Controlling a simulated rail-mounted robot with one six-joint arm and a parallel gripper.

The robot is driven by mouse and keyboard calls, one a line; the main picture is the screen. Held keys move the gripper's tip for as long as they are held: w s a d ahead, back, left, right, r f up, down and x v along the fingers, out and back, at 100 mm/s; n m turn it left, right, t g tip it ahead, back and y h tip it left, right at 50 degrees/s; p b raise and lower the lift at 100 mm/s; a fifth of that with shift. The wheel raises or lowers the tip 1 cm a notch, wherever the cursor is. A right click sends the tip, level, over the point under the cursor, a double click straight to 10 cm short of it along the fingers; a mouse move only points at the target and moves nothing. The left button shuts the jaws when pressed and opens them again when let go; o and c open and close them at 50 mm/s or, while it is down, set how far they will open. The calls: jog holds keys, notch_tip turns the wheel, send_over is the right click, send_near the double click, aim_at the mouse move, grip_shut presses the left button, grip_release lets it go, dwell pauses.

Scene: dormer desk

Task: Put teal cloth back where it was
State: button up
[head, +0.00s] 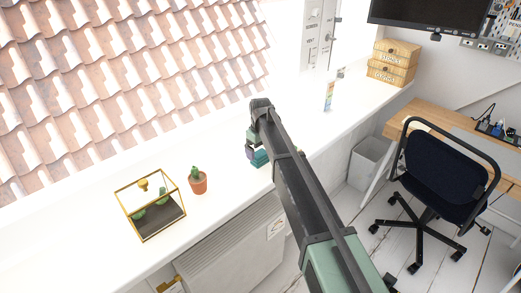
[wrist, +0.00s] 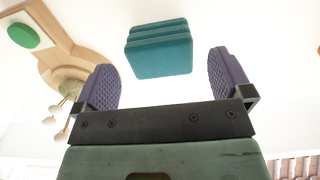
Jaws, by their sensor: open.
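The teal cloth (head: 261,158) is a small folded stack near the front edge of the white sill in the head view, partly hidden by my arm. In the wrist view the teal cloth (wrist: 160,52) shows several layers, just beyond and between the fingertips, with clear gaps on both sides. My gripper (head: 250,153) is at the cloth, its purple fingers partly hidden behind the arm. In the wrist view my gripper (wrist: 161,75) is open, and neither finger touches the cloth. I cannot tell whether the cloth rests on the sill.
A potted cactus (head: 198,182) and a gold-framed glass terrarium (head: 149,204) stand on the sill to the left. A small bottle-like item (head: 328,97) and wooden boxes (head: 392,62) stand to the right. The white sill (head: 225,150) is bare between cactus and gripper.

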aim_at(261, 154)
notch_tip(261, 154, up, 8)
jog(key=p, duration=0.5)
jog(key=shift+p, duration=0.35)
jog(key=shift+f, duration=0.15)
jog(key=s+d+m, duration=0.3)
jog(key=s+d, duration=0.4)
jog(key=s, duration=0.4)
jog(key=s+d+m, duration=0.3)
jog(key=s+d, duration=0.5)
jog(key=s, duration=0.3)
jog(key=s+d+m, duration=0.3)
jog(key=s+d, duration=0.4)
jog(key=s, duration=0.4)
jog(key=shift+s+d, duration=0.35)
